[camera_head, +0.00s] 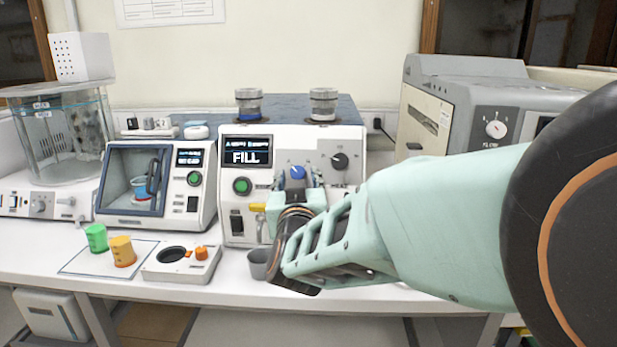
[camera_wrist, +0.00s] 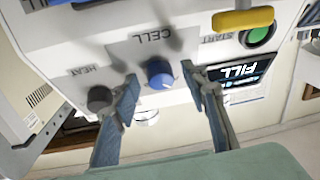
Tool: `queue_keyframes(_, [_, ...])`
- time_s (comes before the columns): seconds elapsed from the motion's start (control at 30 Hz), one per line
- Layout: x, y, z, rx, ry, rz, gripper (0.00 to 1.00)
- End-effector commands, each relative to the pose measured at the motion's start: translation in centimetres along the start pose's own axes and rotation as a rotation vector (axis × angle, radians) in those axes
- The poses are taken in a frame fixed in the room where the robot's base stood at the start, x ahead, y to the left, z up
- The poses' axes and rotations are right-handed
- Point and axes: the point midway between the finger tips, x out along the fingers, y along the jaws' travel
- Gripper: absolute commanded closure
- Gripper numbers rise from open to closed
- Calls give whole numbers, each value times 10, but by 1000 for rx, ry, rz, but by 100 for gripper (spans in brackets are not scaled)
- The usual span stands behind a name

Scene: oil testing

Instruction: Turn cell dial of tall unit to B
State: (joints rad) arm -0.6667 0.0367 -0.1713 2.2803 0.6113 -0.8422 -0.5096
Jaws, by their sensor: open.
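The tall unit (camera_head: 296,142) stands in the middle of the bench, with a display reading FILL. Its cell dial (camera_head: 297,172) is a blue knob on a grey panel. In the wrist view the cell dial (camera_wrist: 160,72) appears upside down under the label CELL. My gripper (camera_head: 297,184) is in front of the panel, and my arm hides part of the unit's lower front. In the wrist view my gripper (camera_wrist: 159,77) is open, one finger on each side of the dial, with visible gaps. I cannot read the dial's setting.
The black HEAT knob (camera_wrist: 100,98) lies close outside one finger. The green START button (camera_wrist: 258,36) and yellow handle (camera_wrist: 243,18) lie beyond the other. A grey cup (camera_head: 258,264) stands below the unit.

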Motion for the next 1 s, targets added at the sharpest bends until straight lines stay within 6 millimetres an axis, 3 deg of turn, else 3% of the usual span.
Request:
queue_keyframes(0.07, [0,0,0,0,0,0,61])
queue_keyframes(0.4, [0,0,0,0,0,0,99])
queue_keyframes(0.77, [0,-1,0,50,4,23,100])
queue_keyframes(1.0, [1,-3,0,189,11,89,100])
